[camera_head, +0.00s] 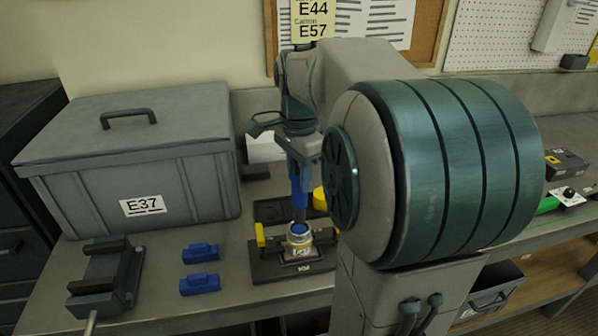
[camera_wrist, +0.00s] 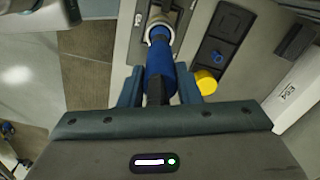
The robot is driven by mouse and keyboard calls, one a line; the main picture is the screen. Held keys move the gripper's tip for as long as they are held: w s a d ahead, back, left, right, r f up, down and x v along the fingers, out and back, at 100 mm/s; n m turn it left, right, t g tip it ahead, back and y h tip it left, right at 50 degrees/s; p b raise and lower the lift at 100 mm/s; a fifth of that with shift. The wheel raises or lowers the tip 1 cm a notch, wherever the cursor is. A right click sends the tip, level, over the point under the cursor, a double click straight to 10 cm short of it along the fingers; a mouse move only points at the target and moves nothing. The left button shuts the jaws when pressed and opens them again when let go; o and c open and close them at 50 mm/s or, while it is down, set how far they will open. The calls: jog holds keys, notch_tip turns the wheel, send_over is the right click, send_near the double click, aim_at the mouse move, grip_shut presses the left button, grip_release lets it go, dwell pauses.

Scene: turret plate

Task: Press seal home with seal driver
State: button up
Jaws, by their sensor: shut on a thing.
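My gripper (camera_head: 303,158) points down over the bench and is shut on the blue handle of the seal driver (camera_head: 299,192). In the wrist view, both fingers (camera_wrist: 159,90) clasp the blue driver (camera_wrist: 159,62). The driver stands about upright, its grey lower end just at the top of a pale round housing (camera_head: 299,247). A blue ring, apparently the seal (camera_head: 300,229), shows at the housing's mouth. I cannot tell whether the driver touches it. The housing sits on a dark turret plate fixture (camera_head: 262,270). In the wrist view, the driver hides most of the seal.
A yellow clamp (camera_head: 260,235) stands left of the housing. A yellow cylinder (camera_head: 319,198) and a dark tray (camera_wrist: 223,30) are close by. Two blue blocks (camera_head: 200,252), a vise (camera_head: 106,280) and a grey E37 box (camera_head: 140,165) lie left. My arm hides the bench's right-hand middle.

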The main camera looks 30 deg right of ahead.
jog(key=shift+f+b, duration=0.4)
jog(key=shift+f, duration=0.3)
jog(key=shift+f+b, duration=0.4)
jog(key=shift+f, duration=0.35)
dwell(1.1)
jog(key=shift+o, duration=0.9)
jog(key=shift+c, duration=0.9)
jog(key=shift+s+f, duration=0.1)
jog(key=shift+f, duration=0.55)
dwell(1.2)
jog(key=shift+r, duration=0.1)
